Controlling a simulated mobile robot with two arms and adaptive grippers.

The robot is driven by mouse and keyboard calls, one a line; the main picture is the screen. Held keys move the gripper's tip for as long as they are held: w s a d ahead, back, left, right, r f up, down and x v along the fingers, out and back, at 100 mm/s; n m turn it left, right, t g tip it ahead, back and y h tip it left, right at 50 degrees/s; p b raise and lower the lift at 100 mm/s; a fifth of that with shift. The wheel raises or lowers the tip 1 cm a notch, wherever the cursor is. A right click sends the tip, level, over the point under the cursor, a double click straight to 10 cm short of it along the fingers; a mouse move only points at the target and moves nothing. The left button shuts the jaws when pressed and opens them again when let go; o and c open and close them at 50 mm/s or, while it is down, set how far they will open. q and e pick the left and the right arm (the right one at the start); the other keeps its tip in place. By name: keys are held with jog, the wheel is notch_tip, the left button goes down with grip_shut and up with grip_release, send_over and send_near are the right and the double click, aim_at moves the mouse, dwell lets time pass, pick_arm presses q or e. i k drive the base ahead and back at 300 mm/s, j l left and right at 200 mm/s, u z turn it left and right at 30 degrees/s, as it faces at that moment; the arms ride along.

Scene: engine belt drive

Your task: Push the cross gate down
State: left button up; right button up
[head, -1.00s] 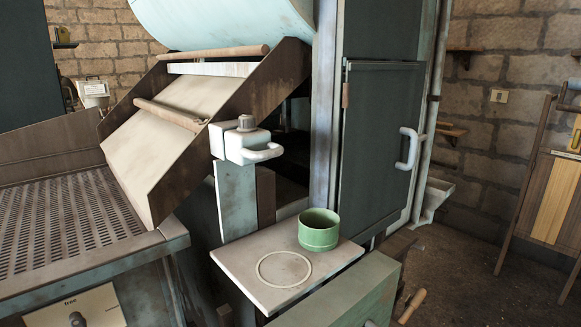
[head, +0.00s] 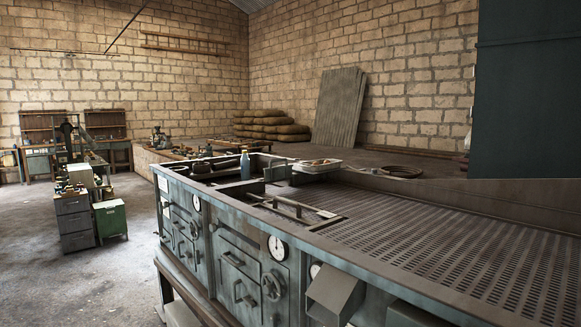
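A long grey machine with a perforated deck (head: 450,262) fills the right and front of the view. A low metal frame with crossbars (head: 292,207) lies at the deck's near left edge. Dark upright plates (head: 262,184) stand just behind it, across the far left part of the machine. I cannot tell for sure which of these is the cross gate, or whether it is up or down. Neither of my grippers is in view.
A bottle (head: 245,164) and a shallow tray with small items (head: 317,165) stand on the machine's far end. Its front carries gauges, doors and a handwheel (head: 273,286). A green cabinet (head: 110,221) stands at the left. The concrete floor between is clear.

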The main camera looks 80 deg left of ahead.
aim_at(271, 173)
jog(key=u, duration=2.8)
jog(key=i+j+z, duration=0.15)
jog(key=i+j, duration=0.6)
jog(key=i+j+z, duration=0.1)
jog(key=i+j, duration=0.6)
jog(key=j, duration=0.1)
